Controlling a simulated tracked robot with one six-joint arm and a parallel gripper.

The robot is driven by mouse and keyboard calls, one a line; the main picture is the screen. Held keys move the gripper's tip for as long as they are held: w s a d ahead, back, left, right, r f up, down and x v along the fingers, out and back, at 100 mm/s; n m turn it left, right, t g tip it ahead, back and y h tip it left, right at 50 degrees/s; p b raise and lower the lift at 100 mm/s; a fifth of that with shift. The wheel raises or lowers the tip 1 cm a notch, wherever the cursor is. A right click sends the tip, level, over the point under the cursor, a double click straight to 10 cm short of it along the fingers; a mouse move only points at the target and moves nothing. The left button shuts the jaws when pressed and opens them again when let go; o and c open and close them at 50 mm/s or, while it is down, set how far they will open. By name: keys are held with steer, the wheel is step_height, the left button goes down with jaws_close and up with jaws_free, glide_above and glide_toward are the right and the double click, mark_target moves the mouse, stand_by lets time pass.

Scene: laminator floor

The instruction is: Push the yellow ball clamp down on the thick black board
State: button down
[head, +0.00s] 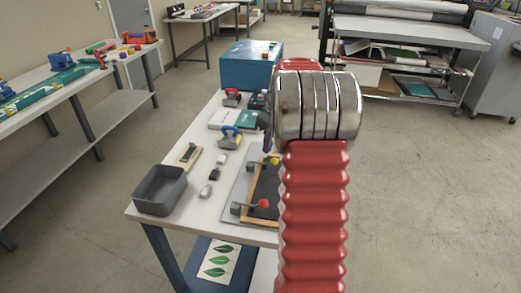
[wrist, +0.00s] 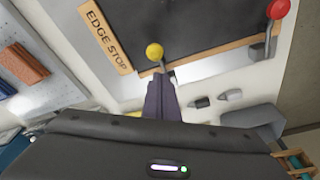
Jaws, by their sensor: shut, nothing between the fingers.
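The thick black board (wrist: 205,22) lies on the worktable, edged by wooden strips; in the head view the board (head: 264,186) is partly hidden behind my red arm. The yellow ball clamp (wrist: 155,51) is at the near edge of the board in the wrist view, its ball on a short lever. In the head view its ball (head: 275,160) shows just beside my arm. My gripper (wrist: 159,78) is shut and empty, its tips close to the yellow ball; I cannot tell if they touch. The lever's seating is partly hidden by the fingers.
A red ball clamp (wrist: 278,9) stands at the board's corner, also in the head view (head: 264,203). A wooden edge stop (wrist: 105,36) lies along one side. A grey bin (head: 160,191), small blocks (head: 210,190) and a blue-handled tool (head: 230,137) share the table.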

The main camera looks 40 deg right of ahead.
steer(key=shift+s+d+r, duration=0.1)
steer(key=shift+r, duration=0.1)
step_height(320, 180, up, 8)
stand_by(1.3)
steer(key=shift+s, duration=0.1)
stand_by(0.4)
